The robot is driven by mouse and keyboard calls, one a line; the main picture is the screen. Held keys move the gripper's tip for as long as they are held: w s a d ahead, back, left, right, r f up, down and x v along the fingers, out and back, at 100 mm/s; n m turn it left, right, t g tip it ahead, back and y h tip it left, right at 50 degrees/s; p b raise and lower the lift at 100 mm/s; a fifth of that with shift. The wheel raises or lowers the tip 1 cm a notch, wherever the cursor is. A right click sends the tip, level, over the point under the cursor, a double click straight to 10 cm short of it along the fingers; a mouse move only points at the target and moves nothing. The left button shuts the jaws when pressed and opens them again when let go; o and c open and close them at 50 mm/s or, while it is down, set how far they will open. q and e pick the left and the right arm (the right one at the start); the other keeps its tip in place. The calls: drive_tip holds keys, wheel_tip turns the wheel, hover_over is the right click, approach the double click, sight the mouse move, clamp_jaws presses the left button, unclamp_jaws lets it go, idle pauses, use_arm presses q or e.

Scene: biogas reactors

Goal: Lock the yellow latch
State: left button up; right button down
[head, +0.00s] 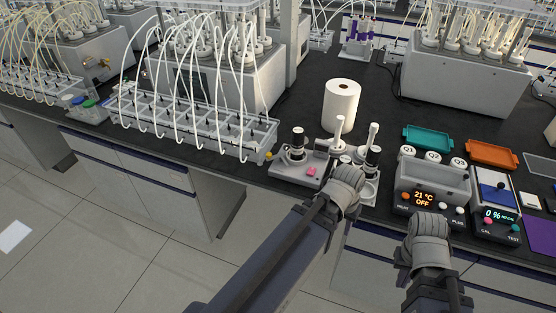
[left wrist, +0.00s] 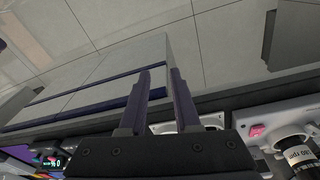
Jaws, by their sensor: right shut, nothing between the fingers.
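A small yellow piece (head: 269,155) sits at the right end of the long grey bottle rack (head: 262,138), near the bench's front edge. It is too small to tell whether it is the latch or how it is set. My left gripper (head: 350,175) is to the right of it, over the front edge by the stirrer stations. In the left wrist view its two fingers (left wrist: 161,73) stand apart with nothing between them. My right gripper (head: 428,225) is shut and empty, in front of the grey heating bath. The yellow piece does not show in the left wrist view.
A stirrer with a pink button (head: 311,171) stands between the yellow piece and my left gripper. A white paper roll (head: 341,106) stands behind. The heating bath (head: 432,183), a teal tray (head: 427,137) and an orange tray (head: 492,153) are at right.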

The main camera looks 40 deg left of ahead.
use_arm(q)
drive_tip(key=w+a+r+n+t, duration=0.1)
drive_tip(key=a, duration=0.4)
drive_tip(key=w+a+r+n+t+p, duration=0.1)
drive_tip(key=w+a+n, duration=0.1)
drive_tip(key=a, duration=0.3)
drive_tip(key=w+a+r+n+t, duration=0.1)
drive_tip(key=a+n, duration=0.1)
drive_tip(key=a, duration=0.3)
drive_tip(key=shift+w+a+r, duration=0.15)
drive_tip(key=shift+w, duration=0.05)
clamp_jaws()
drive_tip(key=s+a+r+n+t+p, duration=0.1)
drive_tip(key=a+r+n, duration=0.1)
drive_tip(key=a, duration=0.6)
drive_tip(key=a+r+n+t+y, duration=0.1)
drive_tip(key=a+r+n+t, duration=0.1)
drive_tip(key=a, duration=0.7)
drive_tip(key=shift+s+n+y+p, duration=0.3)
drive_tip(key=shift+s+n+p, duration=0.1)
drive_tip(key=shift+n, duration=0.3)
